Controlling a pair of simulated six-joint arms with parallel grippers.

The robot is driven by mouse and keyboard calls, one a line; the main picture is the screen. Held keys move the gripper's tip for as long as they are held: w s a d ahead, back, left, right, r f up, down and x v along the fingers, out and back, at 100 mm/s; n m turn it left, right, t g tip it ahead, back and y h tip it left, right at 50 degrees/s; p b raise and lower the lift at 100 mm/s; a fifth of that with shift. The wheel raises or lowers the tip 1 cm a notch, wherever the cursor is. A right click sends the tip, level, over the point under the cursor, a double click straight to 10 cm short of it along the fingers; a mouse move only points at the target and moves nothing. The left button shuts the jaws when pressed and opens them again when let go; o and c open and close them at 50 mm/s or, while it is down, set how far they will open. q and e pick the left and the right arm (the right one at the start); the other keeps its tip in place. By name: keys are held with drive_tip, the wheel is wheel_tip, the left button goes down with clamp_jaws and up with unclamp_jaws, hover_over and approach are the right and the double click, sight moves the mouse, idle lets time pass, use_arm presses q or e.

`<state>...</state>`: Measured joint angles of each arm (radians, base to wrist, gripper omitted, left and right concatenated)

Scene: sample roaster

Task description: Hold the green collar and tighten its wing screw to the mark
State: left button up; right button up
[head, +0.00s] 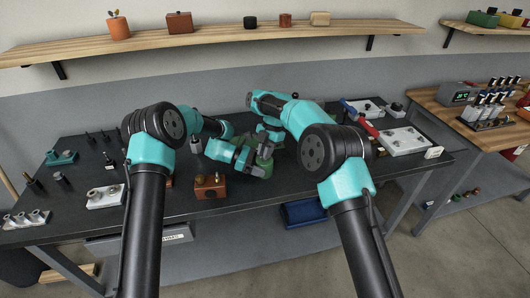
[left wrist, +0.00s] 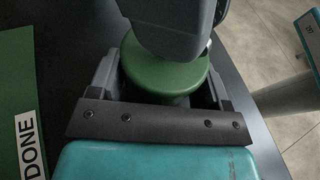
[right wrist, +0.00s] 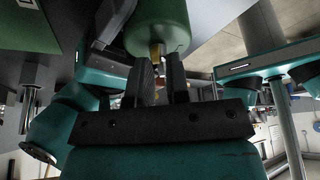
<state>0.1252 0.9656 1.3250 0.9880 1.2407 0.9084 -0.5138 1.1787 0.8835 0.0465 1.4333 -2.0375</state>
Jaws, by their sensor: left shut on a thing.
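The green collar (head: 263,165) is at the front middle of the dark bench, partly hidden by my grippers. In the left wrist view its round green body (left wrist: 165,75) sits between the fingers of my left gripper (left wrist: 163,78), which is shut on it. In the right wrist view the collar (right wrist: 157,22) is at the top, with a small brass wing screw (right wrist: 157,50) on its side. My right gripper (right wrist: 160,72) has its fingers apart, one on each side of the screw. The mark cannot be made out.
A green mat labelled DONE (left wrist: 20,100) lies beside the collar in the left wrist view. A brown block (head: 210,187) stands left of the collar. A red-handled tool (head: 368,126) and a white plate (head: 404,141) are at the right. A wooden shelf (head: 220,40) runs above.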

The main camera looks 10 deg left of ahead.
drive_tip(key=shift+f, duration=0.2)
clamp_jaws()
drive_tip(key=shift+s+f+m, duration=0.1)
drive_tip(key=shift+m, duration=0.2)
drive_tip(key=m+t+y, duration=0.1)
drive_tip(key=m, duration=0.3)
drive_tip(key=shift+s, duration=0.1)
drive_tip(key=m+t, duration=0.1)
drive_tip(key=m, duration=0.2)
drive_tip(key=shift+m+y, duration=0.4)
drive_tip(key=m+t, duration=0.1)
drive_tip(key=m, duration=0.2)
drive_tip(key=shift+s+m+t, duration=0.1)
drive_tip(key=shift+m+t, duration=0.2)
drive_tip(key=shift+t, duration=0.1)
drive_tip(key=m+t, duration=0.2)
drive_tip(key=m, duration=0.4)
drive_tip(key=shift+m+t+h, duration=0.45)
drive_tip(key=shift+m+h, duration=0.1)
drive_tip(key=shift+m, duration=1)
drive_tip(key=shift+m+t+h, duration=0.45)
drive_tip(key=shift+m+h, duration=0.1)
drive_tip(key=shift+m, duration=1)
